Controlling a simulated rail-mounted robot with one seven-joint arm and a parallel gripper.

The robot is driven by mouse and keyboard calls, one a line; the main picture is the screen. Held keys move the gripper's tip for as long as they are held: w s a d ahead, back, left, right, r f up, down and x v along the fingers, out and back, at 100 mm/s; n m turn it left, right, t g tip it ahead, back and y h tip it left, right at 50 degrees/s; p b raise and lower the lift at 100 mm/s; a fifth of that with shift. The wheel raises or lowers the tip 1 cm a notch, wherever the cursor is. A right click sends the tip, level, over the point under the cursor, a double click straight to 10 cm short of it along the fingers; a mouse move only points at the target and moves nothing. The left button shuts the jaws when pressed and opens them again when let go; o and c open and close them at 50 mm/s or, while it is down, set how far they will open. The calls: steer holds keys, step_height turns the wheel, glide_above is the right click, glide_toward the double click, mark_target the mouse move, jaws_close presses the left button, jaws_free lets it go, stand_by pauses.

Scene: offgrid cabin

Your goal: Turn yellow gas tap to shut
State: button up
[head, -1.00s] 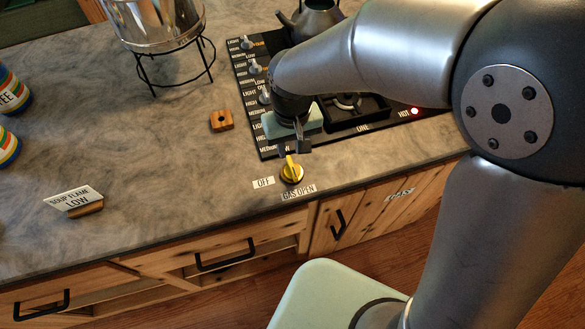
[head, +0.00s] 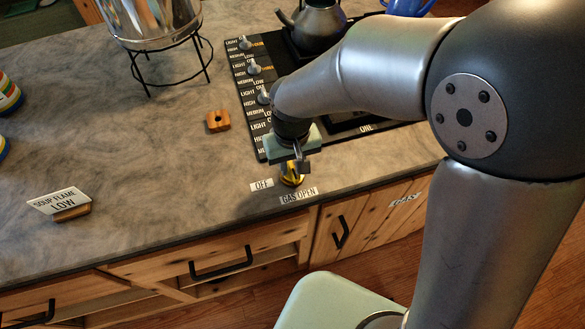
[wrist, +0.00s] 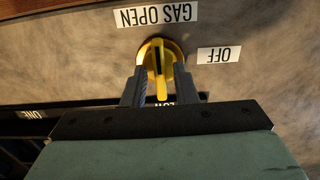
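The yellow gas tap (head: 292,181) is on the countertop near its front edge, partly hidden by my gripper in the head view. In the wrist view the tap (wrist: 161,62) shows a round yellow base with a narrow raised handle, lined up roughly toward the "GAS OPEN" label (wrist: 156,15). The "OFF" label (wrist: 219,54) is to one side of it. My gripper (wrist: 160,72) is open, with one finger on each side of the handle. Gaps seem to show between the fingers and the handle; contact is not clear.
The black stove panel (head: 252,107) with several grey knobs and a kettle (head: 314,27) is behind my gripper. A small wooden block (head: 218,121), a "SOUP FLAME LOW" sign (head: 61,202) and a pot on a wire stand (head: 150,25) are to the left.

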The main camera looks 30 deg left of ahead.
jaws_close()
steer(key=shift+m+b, duration=0.55)
steer(key=shift+m, duration=1.25)
steer(key=shift+m+b, duration=0.3)
steer(key=shift+m, duration=1.4)
steer(key=shift+m+b, duration=0.35)
steer(key=shift+m, duration=1.35)
